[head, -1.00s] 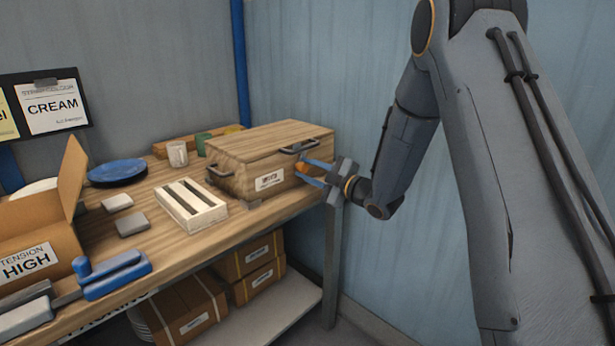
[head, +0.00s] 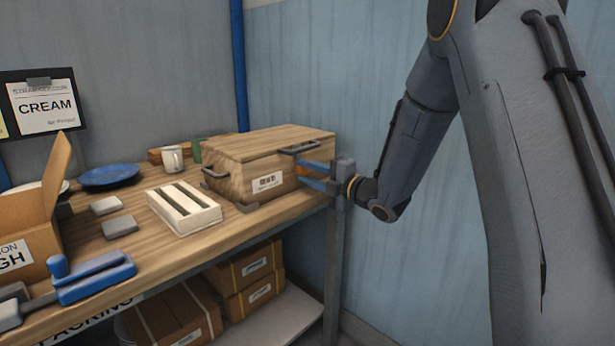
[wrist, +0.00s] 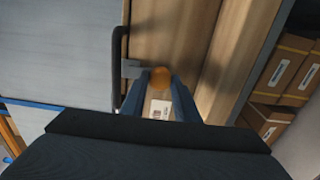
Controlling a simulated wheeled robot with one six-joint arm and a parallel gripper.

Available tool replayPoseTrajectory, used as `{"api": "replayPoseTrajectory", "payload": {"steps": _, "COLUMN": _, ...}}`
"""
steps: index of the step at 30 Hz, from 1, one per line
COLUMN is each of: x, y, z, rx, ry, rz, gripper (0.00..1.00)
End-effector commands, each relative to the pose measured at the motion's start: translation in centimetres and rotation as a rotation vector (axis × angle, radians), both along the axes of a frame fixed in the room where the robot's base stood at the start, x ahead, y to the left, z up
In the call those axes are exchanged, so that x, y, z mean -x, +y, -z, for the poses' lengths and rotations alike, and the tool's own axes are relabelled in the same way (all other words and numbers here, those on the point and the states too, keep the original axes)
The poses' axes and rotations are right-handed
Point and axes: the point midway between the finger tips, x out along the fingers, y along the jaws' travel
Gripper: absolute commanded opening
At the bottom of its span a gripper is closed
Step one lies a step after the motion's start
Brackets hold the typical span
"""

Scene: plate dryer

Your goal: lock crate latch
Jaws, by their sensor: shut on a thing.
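The wooden crate (head: 235,179) stands closed on the right end of the workbench, with a dark handle (head: 299,147) on its near right side and a label on its front. My gripper (head: 307,176) is at the crate's right front, its blue fingers pointing left. An orange latch knob (head: 301,170) sits between the fingers. In the wrist view my gripper (wrist: 160,92) has its fingers on either side of the orange latch knob (wrist: 160,77), close against the crate wall (wrist: 203,30). The fingers hide part of the latch, so its exact position cannot be told.
A white slotted box (head: 183,208), grey blocks (head: 119,226) and a blue clamp-like tool (head: 92,278) lie on the bench (head: 230,228). Cardboard boxes (head: 250,266) sit on the shelf below.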

Motion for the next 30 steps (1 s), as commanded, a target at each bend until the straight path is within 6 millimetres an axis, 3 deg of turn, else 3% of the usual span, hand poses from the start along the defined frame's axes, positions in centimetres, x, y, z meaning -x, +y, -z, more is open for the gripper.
{"api": "replayPoseTrajectory", "payload": {"steps": 13, "x": 0.0, "y": 0.0, "z": 0.1, "rx": 0.007, "ry": -0.004, "rz": 0.0, "gripper": 0.05}}
{"api": "replayPoseTrajectory", "payload": {"steps": 14, "x": 0.0, "y": 0.0, "z": 0.1, "rx": 0.007, "ry": -0.003, "rz": 0.0, "gripper": 0.33}}
{"api": "replayPoseTrajectory", "payload": {"steps": 16, "x": 0.0, "y": 0.0, "z": 0.1, "rx": 0.006, "ry": -0.004, "rz": 0.0, "gripper": 0.45}}
{"api": "replayPoseTrajectory", "payload": {"steps": 25, "x": 0.1, "y": -0.1, "z": 0.0, "rx": 0.006, "ry": -0.004, "rz": 0.0, "gripper": 0.46}}
{"api": "replayPoseTrajectory", "payload": {"steps": 30, "x": 1.1, "y": -1.1, "z": 0.0, "rx": 0.005, "ry": -0.003, "rz": 0.003, "gripper": 0.46}}
